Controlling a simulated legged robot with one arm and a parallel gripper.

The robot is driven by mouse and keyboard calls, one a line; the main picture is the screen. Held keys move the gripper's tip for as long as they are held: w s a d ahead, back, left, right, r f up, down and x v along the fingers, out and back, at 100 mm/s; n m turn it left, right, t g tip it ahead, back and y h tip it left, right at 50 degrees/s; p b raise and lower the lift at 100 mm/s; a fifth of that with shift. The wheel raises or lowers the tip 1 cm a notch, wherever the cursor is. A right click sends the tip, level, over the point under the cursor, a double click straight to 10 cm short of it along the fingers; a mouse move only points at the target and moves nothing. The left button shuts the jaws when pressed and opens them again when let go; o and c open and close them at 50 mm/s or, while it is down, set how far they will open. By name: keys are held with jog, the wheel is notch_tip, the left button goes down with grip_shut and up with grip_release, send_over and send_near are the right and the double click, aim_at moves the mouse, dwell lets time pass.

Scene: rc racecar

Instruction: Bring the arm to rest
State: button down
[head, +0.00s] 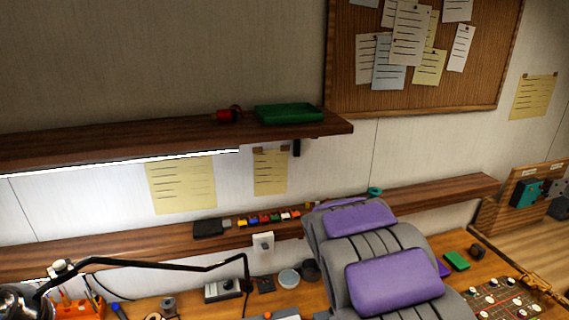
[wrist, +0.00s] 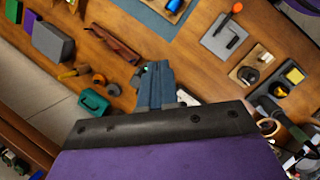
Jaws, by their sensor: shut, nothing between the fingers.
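My gripper (wrist: 155,72) shows in the wrist view as blue-grey fingers closed together beyond a black bar and a purple pad of my own arm. Nothing shows between the fingers. They appear above the wooden workbench (wrist: 205,75), seen from above; whether they touch anything on it I cannot tell. In the head view my grey arm with purple pads rises over the bench at the lower right of centre, and the fingers cannot be made out there.
In the head view, an upper shelf (head: 170,134) holds a green case (head: 288,113) and a red item (head: 229,115). A lower shelf (head: 140,243) runs behind my arm. A lamp arm (head: 150,264) crosses the left. A teal case (wrist: 93,103) lies near the fingers in the wrist view.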

jog(key=s+a+f+m+y+b, duration=0.1)
jog(key=s+m+b, duration=0.3)
jog(key=s, duration=0.6)
jog(key=s+a+f+m+g+y+b, duration=0.1)
jog(key=s+f+m+b, duration=0.2)
jog(key=s, duration=0.8)
jog(key=s+a+f+m+y+b, duration=0.1)
jog(key=s+m+b, duration=0.3)
jog(key=s, duration=0.6)
jog(key=f+y+b, duration=0.1)
jog(key=b, duration=0.1)
jog(key=shift+s+a+f+m+b, duration=0.15)
jog(key=shift+a+f+m+b, duration=0.15)
jog(key=shift+a+f+b, duration=0.1)
